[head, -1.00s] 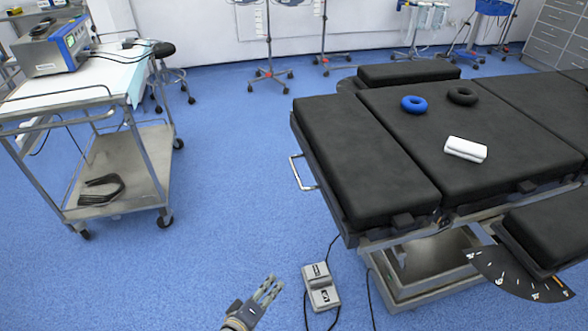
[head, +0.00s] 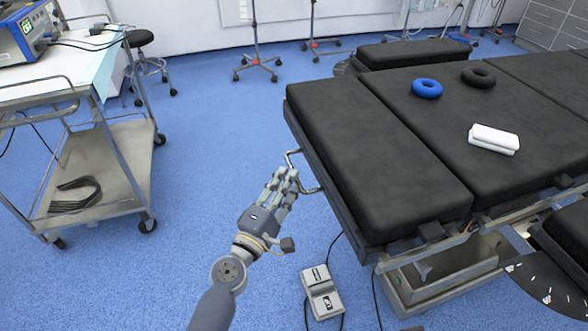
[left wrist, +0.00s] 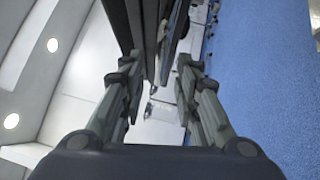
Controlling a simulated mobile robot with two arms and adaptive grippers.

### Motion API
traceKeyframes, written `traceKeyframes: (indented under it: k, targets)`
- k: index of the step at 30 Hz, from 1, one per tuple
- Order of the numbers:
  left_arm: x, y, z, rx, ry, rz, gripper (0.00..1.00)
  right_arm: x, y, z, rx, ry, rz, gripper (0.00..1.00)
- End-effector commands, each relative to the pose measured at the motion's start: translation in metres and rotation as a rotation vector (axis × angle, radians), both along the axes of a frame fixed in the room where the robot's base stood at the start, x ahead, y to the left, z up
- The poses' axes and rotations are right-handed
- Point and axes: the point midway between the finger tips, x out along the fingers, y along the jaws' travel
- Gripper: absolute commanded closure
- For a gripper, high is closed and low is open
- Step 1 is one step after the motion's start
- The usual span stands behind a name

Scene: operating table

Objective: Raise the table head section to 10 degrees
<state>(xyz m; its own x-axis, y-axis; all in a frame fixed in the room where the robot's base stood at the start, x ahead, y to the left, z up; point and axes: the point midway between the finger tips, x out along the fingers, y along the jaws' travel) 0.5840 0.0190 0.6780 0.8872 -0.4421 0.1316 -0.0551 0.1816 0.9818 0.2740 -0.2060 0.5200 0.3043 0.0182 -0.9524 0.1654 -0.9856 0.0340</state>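The table head section (head: 370,160) is the black padded panel at the left end of the operating table (head: 470,130). It looks about level with the pad beside it. A thin metal handle (head: 291,157) sticks out from its left end. My left gripper (head: 284,180) is at this handle, its fingers overlapping part of it in the head view. I cannot tell if they touch. In the left wrist view, the fingers of my left gripper (left wrist: 158,85) are spread apart, with dark table parts beyond them. My right gripper is not in view.
A foot pedal (head: 321,292) lies on the floor below the head section. A metal cart (head: 110,165) stands at left, with clear blue floor between.

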Motion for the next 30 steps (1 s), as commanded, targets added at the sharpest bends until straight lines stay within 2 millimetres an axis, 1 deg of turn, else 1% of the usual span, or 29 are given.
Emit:
traceKeyframes:
  k: [1,3,7,12,19,20,21,23,30]
  targets:
    - [0.009,-0.004,0.003,-0.001,0.0,0.0,0.7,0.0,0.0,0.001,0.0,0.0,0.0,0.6]
    - [0.018,-0.009,0.004,0.0,-0.001,0.0,0.7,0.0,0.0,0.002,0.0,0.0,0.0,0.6]
    - [0.031,-0.015,0.004,0.001,0.001,0.001,0.7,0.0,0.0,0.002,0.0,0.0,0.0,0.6]
    - [0.037,-0.019,0.004,0.002,0.001,0.001,0.7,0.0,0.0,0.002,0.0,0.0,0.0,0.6]
    - [0.037,-0.018,0.004,0.002,0.001,0.001,0.7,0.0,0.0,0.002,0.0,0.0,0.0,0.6]
    - [0.037,-0.018,0.004,0.002,0.001,0.001,0.77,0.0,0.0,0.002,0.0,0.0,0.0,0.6]
    - [0.037,-0.018,0.004,0.003,0.001,0.0,0.86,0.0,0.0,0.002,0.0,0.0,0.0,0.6]
    - [0.037,-0.018,0.004,0.003,0.001,0.0,1.0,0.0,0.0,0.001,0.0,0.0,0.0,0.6]
    - [0.037,-0.018,0.005,0.003,0.001,0.0,1.0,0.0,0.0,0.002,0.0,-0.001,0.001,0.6]
